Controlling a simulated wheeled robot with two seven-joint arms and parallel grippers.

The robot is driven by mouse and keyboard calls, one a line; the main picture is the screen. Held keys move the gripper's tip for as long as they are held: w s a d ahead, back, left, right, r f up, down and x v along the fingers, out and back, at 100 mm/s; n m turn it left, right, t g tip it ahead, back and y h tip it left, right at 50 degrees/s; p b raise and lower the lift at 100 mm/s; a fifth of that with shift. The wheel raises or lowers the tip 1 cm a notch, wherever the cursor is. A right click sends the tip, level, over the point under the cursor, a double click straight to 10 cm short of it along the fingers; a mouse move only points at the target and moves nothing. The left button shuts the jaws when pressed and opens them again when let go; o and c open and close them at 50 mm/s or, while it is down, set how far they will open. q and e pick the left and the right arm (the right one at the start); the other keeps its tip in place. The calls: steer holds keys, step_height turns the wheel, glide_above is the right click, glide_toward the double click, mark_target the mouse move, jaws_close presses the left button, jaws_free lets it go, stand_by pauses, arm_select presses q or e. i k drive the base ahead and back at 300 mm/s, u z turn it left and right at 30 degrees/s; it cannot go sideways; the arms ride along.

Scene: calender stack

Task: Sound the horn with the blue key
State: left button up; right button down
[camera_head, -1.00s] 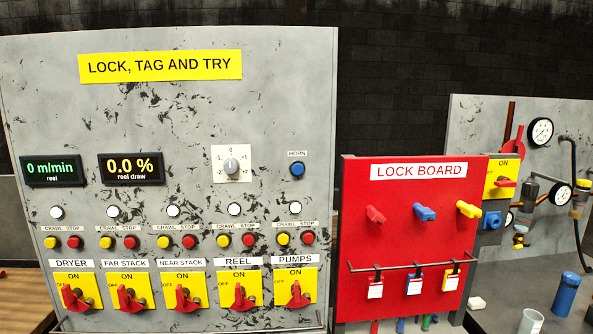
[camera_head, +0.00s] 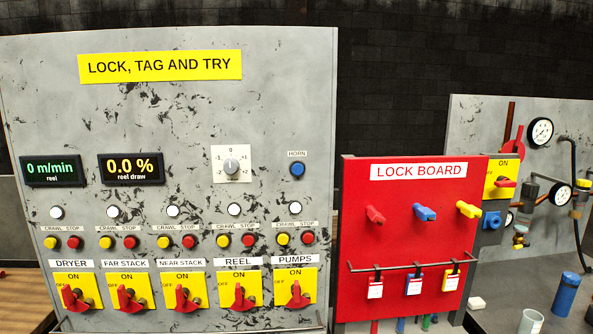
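The horn key (camera_head: 297,169) is a round blue button under a small HORN label, on the right part of the grey control panel (camera_head: 60,130). It stands above the white lamp and the crawl and stop buttons of the PUMPS column. Nothing covers it and nothing touches it. Neither of my grippers shows in the head view.
A red lock board (camera_head: 400,245) stands right of the panel, with a red, a blue and a yellow lock-like piece (camera_head: 469,209) on it and tags on a rail. Red switch handles (camera_head: 298,293) stick out low on the panel. A blue bottle (camera_head: 563,294) and a clear cup (camera_head: 531,322) stand at right.

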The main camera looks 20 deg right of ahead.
mark_target(298, 169)
steer(key=k, duration=0.65)
steer(key=z, duration=0.45)
steer(key=i, duration=1)
steer(key=z, duration=0.55)
steer(key=i, duration=0.5)
steer(key=z, duration=0.05)
